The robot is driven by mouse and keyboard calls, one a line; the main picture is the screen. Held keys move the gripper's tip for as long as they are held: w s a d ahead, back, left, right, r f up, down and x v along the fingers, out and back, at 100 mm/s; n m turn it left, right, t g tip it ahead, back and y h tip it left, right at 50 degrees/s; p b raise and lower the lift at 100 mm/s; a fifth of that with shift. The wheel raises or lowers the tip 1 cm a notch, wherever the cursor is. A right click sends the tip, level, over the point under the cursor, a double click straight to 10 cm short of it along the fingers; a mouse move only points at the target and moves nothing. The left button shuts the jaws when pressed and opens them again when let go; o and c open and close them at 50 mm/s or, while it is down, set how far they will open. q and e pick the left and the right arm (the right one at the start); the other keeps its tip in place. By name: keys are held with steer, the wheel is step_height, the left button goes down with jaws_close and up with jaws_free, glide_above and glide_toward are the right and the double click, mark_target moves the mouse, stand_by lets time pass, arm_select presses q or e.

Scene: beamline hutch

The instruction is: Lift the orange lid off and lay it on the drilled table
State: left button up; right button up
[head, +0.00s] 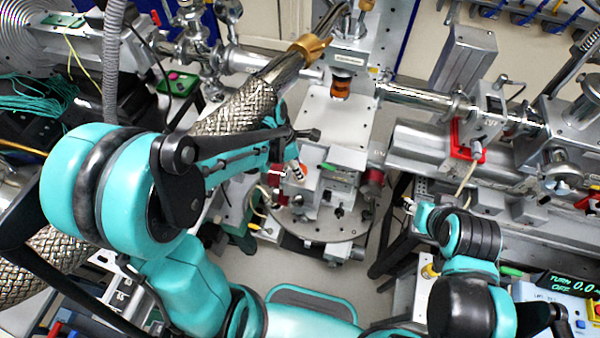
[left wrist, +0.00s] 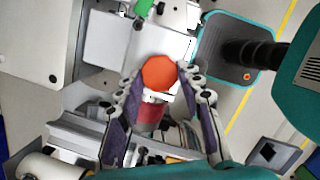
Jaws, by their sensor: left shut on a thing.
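The orange lid (left wrist: 159,73) shows in the left wrist view as an orange many-sided disc between the two fingers of my left gripper (left wrist: 160,98). The gripper is shut on it. In the head view my left gripper (head: 303,146) is above the grey block stage in the middle, and a small orange patch shows close under it. Whether the lid touches anything below is hidden. A pale flat plate (head: 325,112) lies behind the stage; I cannot tell whether it is the drilled table. My right gripper (head: 410,206) is at lower right, away from the stage; its jaws are too small to read.
A round grey plate (head: 315,226) lies under the block stage. An orange-and-black cylinder (head: 341,82) stands at the back of the pale plate. A steel beam pipe (head: 412,96) runs to the right, with a red clamp (head: 466,152) on the equipment there.

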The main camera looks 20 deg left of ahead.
arm_select(q)
steer(key=shift+r, duration=0.15)
steer(key=shift+w+d+p+v, duration=0.1)
steer(key=shift+d+p+v, duration=0.05)
steer(key=shift+p+v, duration=0.5)
steer(key=shift+w+d+p+v, duration=0.1)
steer(key=shift+d+p+v, duration=0.05)
steer(key=shift+p+v, duration=0.55)
steer(key=shift+w+d+p+v, duration=0.15)
steer(key=shift+p+v, duration=0.35)
steer(key=shift+v, duration=0.3)
steer(key=shift+s+a+r, duration=0.1)
steer(key=shift+r, duration=0.2)
steer(key=shift+f, duration=0.1)
